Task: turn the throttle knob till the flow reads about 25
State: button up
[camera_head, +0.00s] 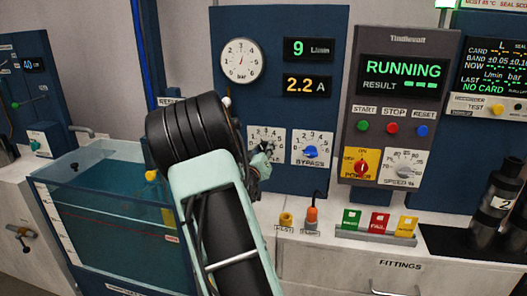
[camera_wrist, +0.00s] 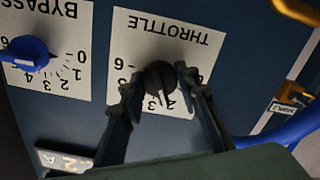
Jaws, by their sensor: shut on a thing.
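The throttle knob (camera_wrist: 158,74) is dark with a white pointer and sits on a white plate lettered THROTTLE (camera_wrist: 190,42). In the wrist view the pointer aims downward, near the 3; some numbers are hidden by my fingers. My gripper (camera_wrist: 157,84) has one finger on each side of the knob and is shut on it. In the head view my gripper (camera_head: 264,153) is at the throttle plate (camera_head: 270,135) and hides the knob. The green flow display (camera_head: 307,49) reads 9 L/min.
The blue bypass knob (camera_head: 311,151) is just right of the throttle plate. A pressure gauge (camera_head: 240,61) and a 2.2 A display (camera_head: 306,87) are above. The control panel screen (camera_head: 402,69) reads RUNNING. A water tank (camera_head: 100,215) stands at left.

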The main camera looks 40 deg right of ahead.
jog(key=m+b, duration=0.2)
jog(key=b, duration=0.1)
jog(key=m+b, duration=0.2)
jog(key=b, duration=0.1)
jog(key=shift+f+b, duration=0.3)
jog(key=shift+b, duration=0.05)
jog(key=m+b, duration=0.3)
jog(key=shift+r+m+b, duration=0.1)
jog(key=shift+m+b, duration=0.2)
jog(key=shift+b, duration=0.05)
jog(key=shift+r+m+b, duration=0.15)
jog(key=shift+m+b, duration=0.95)
jog(key=shift+m, duration=0.1)
jog(key=o, duration=1.2)
jog(key=shift+c, duration=0.2)
jog(key=v, duration=1.2)
